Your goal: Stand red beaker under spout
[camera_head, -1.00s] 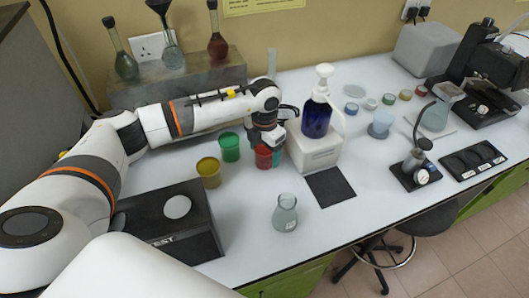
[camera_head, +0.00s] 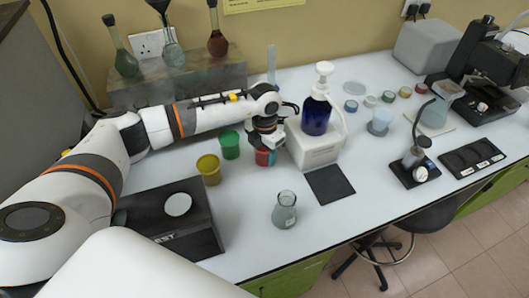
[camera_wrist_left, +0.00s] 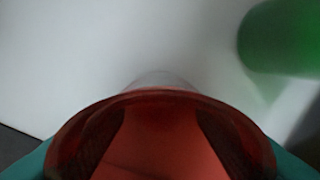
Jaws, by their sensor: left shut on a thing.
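The red beaker (camera_head: 262,157) is in my left gripper (camera_head: 267,147), left of the white block in the head view. In the left wrist view the red beaker (camera_wrist_left: 160,125) fills the lower middle, with dark finger shapes showing at its sides. Teal patches show next to the beaker in both views; I cannot tell what they belong to. The blue pump bottle (camera_head: 316,117) with a white pump head (camera_head: 323,70) stands on the white block (camera_head: 313,150). A black mat (camera_head: 330,184) lies in front of the block. My right gripper is not in view.
A green beaker (camera_head: 230,145) and a yellow beaker (camera_head: 209,170) stand left of the red one. A glass flask (camera_head: 285,210) stands near the front edge. A dark box (camera_head: 175,220) is at front left.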

